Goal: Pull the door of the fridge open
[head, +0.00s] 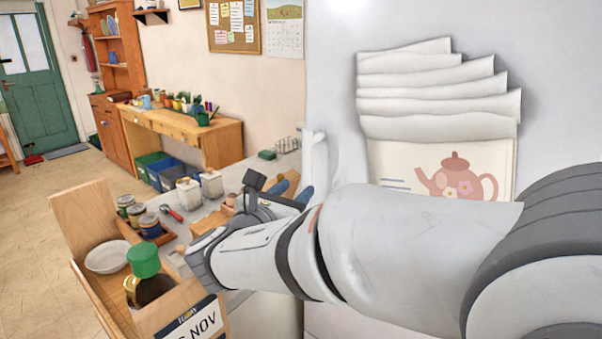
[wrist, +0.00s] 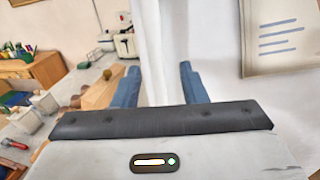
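The white fridge (head: 335,70) fills the right half of the head view, its door looking shut. Its white upright handle (head: 316,158) stands out at the door's left side. In the wrist view the handle (wrist: 150,45) runs down between my two blue fingers. My gripper (wrist: 159,85) is open, with a finger on either side of the handle's line and a gap visible at the right finger. In the head view my gripper (head: 296,192) is at the handle's lower part. Whether a finger touches the handle cannot be told.
Papers with a teapot picture (head: 445,165) hang on the fridge door. Left of the fridge is a counter (head: 205,212) with jars and a wooden tray (head: 165,318) holding a green-lidded jar. A wooden desk (head: 215,135) stands behind. Open floor (head: 40,240) lies at the left.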

